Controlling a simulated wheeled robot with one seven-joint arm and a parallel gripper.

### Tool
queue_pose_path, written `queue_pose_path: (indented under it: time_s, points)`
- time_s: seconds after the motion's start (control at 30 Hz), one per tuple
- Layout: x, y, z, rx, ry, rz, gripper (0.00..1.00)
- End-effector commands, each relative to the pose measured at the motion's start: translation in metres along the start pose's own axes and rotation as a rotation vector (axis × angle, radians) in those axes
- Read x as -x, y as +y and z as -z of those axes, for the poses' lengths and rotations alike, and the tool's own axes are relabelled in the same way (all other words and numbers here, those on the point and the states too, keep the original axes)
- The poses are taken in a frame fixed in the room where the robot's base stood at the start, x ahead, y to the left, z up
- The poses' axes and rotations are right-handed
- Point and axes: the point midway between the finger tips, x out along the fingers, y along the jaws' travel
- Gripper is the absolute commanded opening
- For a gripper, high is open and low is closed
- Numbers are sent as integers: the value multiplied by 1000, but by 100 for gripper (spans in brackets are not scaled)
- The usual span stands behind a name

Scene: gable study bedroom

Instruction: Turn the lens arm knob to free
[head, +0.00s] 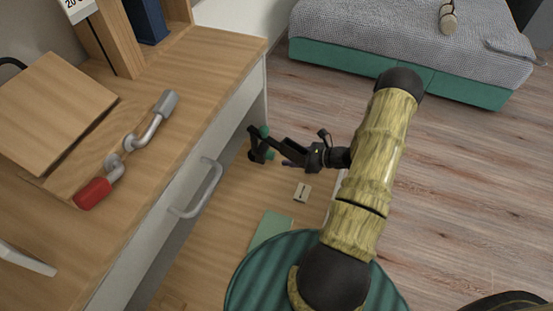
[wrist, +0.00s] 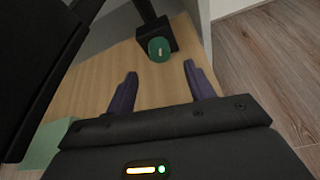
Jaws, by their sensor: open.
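The green knob (wrist: 160,49), round with a short pale mark that runs nearly upright, sits on a black block (wrist: 143,36) in the wrist view. A black bar rises from this block. In the head view the black lens arm (head: 257,146) stands past the drawer front, with small green parts on it; the knob seems to be the lower one (head: 269,155). My gripper (wrist: 160,70) is open, with its dark purple fingers apart. The knob shows just beyond the fingertips, between their lines, with nothing held. In the head view my gripper (head: 285,162) is small and partly hidden by dark parts.
A desk (head: 210,58) stands at the left, with a drawer handle (head: 197,188) on its front. A red-and-grey clamp-like bar (head: 128,146) lies on it. A small card (head: 302,192) and a green mat (head: 270,229) lie on the lower wooden surface. Open floor (head: 450,180) lies right.

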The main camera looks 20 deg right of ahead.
Motion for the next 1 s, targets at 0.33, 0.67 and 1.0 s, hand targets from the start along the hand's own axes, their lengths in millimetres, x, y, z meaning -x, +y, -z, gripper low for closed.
queue_pose_path:
  time_s: [0.33, 0.67, 1.0]
  points:
    - [-58, 0, 2, 0, 0, -2, 54]
    - [-67, 0, 0, -1, 1, 1, 54]
    - [-66, 0, 0, -1, 0, 1, 9]
